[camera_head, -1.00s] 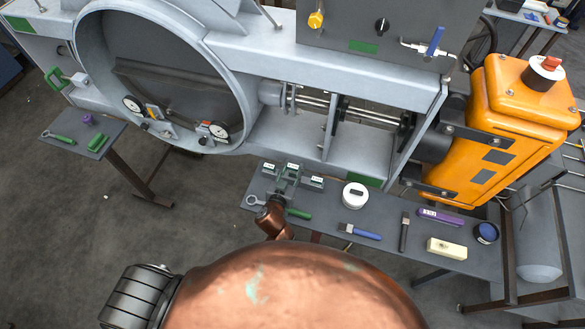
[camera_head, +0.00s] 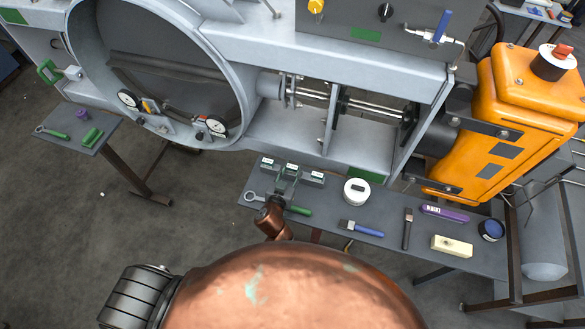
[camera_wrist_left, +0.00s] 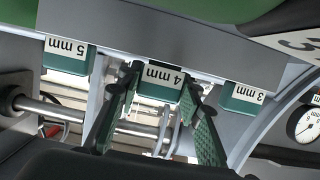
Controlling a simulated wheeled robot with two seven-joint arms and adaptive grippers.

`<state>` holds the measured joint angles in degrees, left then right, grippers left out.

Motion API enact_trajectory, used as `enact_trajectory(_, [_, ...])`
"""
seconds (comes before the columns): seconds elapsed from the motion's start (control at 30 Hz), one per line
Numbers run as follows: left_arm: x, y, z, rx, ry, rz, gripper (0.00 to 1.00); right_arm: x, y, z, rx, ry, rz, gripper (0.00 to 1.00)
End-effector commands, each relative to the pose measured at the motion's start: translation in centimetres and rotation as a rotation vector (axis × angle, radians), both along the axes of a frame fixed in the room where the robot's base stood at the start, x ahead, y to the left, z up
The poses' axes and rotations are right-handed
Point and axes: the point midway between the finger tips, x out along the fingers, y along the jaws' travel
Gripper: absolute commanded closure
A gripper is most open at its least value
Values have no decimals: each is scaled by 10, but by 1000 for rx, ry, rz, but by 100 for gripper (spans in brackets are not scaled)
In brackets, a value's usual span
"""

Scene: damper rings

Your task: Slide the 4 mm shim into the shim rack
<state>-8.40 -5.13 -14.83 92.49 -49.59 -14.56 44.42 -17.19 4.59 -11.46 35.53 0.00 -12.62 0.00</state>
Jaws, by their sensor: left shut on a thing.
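Three small labelled blocks stand in a row at the back left edge of the near table in the head view. In the left wrist view they read upside down: 5 mm (camera_wrist_left: 66,55), 4 mm (camera_wrist_left: 160,83) and 3 mm (camera_wrist_left: 243,96), with green bodies and white labels. My left gripper (camera_head: 284,187) is at the middle of this row. Its green-padded fingers (camera_wrist_left: 160,108) lie on either side of the 4 mm shim and are shut on it. How deep the shim sits in the rack is hidden. My right gripper is not in view.
The grey machine frame stands close behind.

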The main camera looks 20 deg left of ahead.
Motion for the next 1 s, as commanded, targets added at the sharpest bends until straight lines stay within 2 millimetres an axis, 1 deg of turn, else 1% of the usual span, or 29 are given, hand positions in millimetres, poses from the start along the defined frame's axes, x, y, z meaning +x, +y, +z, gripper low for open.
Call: enact_trajectory(1.0, [0, 0, -7, -1, -1, -1, 100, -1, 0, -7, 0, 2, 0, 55])
